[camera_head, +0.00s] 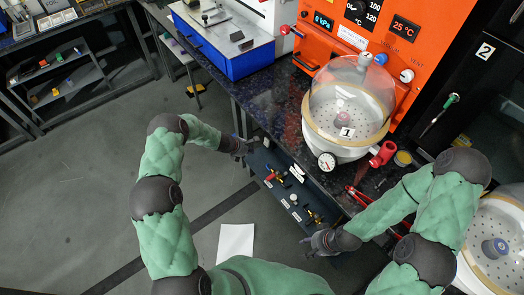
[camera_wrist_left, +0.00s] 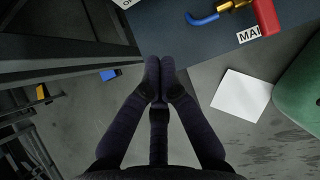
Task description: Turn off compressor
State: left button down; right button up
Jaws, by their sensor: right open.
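No part is clearly marked as the compressor. A dark panel (camera_head: 262,162) with red-handled and brass valve fittings (camera_head: 275,175) hangs along the table's front edge. In the left wrist view a red handle (camera_wrist_left: 266,15) and a blue lever (camera_wrist_left: 203,19) show on it, beside a partly cut label reading "MAI". My left gripper (camera_head: 243,148) is at the panel's far left end. In its wrist view the fingers (camera_wrist_left: 159,72) meet at the tips with nothing between them. My right gripper (camera_head: 312,243) is open near the panel's right end, close to a second brass valve (camera_head: 314,215).
A glass-domed chamber (camera_head: 347,95) with a gauge stands on the dark table (camera_head: 284,115). Behind it is an orange unit (camera_head: 318,45) with displays. White paper (camera_head: 236,243) lies on the floor, otherwise largely open.

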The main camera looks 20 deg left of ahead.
aim_at(267, 142)
pick_arm(q)
jog(key=b+x, duration=0.1)
jog(key=x, duration=0.5)
jog(key=shift+b, duration=0.35)
jog(key=shift+w+d, duration=0.65)
jog(key=shift+w, duration=0.2)
jog(key=shift+w+d+b, duration=0.35)
jog(key=shift+w+d, duration=0.15)
jog(key=shift+w, duration=0.1)
jog(key=shift+f, duration=0.1)
jog(key=shift+w+d+f+b, duration=0.3)
jog(key=shift+w+f+b, duration=0.1)
jog(key=shift+f, duration=0.15)
jog(key=shift+r, duration=0.3)
